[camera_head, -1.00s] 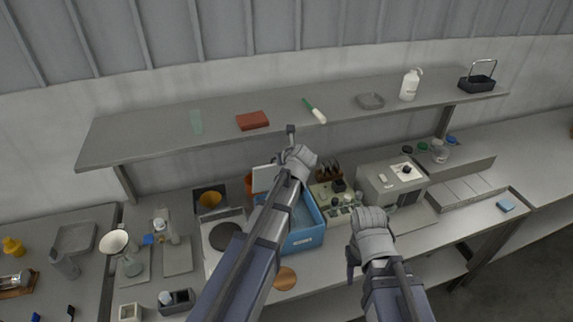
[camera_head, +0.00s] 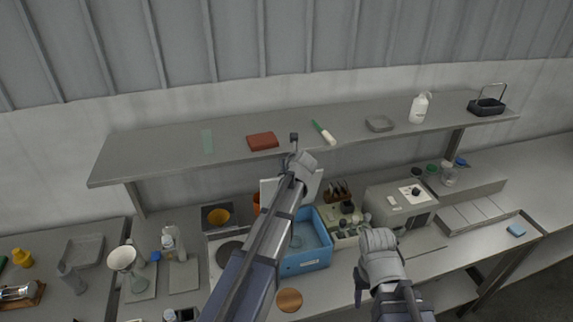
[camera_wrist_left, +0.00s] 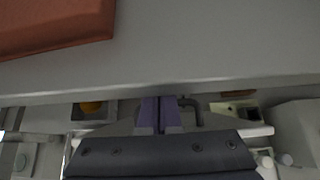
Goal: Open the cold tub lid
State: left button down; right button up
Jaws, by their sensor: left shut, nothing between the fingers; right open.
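The blue cold tub (camera_head: 306,264) stands on the bench, and its inside shows beside my left arm. A pale lid panel (camera_head: 268,190) stands raised behind the tub, partly hidden by that arm. My left gripper (camera_head: 294,139) is shut and empty, above the panel near the shelf's front edge. In the left wrist view its purple fingers (camera_wrist_left: 159,114) are together, beside a dark hooked handle (camera_wrist_left: 190,108). The panel's pale edge (camera_wrist_left: 257,131) shows there. I cannot tell whether the fingers touch it. My right gripper (camera_head: 360,288) is open and empty, low at the bench's front.
A shelf (camera_head: 225,152) runs close to my left gripper and carries a red block (camera_head: 262,141) and a green-and-white tool (camera_head: 323,132). A beige box device (camera_head: 400,209) and a small bottle rack (camera_head: 346,233) stand right of the tub. A brown disc (camera_head: 289,300) lies in front.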

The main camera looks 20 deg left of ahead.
pick_arm(q)
jog(key=p+v, duration=0.4)
jog(key=v, duration=0.3)
jog(key=shift+s+r, duration=0.1)
jog(key=shift+r, duration=0.05)
jog(key=s+d+f+n+g+h+b, duration=0.1)
jog(key=s+d+f+n+g+b, duration=0.2)
jog(key=s+d+f+n+b, duration=0.3)
jog(key=s+d+f+n+g+h+b, duration=0.2)
jog(key=s+d+f+n+b, duration=0.4)
jog(key=s+f+n, duration=0.5)
jog(key=s+d+f+n+g+h+b, duration=0.1)
jog(key=s+d+f+n+g+b, duration=0.3)
jog(key=s+d+f+n, duration=0.3)
jog(key=s+f+n+b, duration=0.1)
jog(key=s+f, duration=0.2)
jog(key=s, duration=0.4)
jog(key=shift+s+f+h+b, duration=0.15)
jog(key=shift+s+h+b, duration=0.1)
jog(key=shift+h+b, duration=0.15)
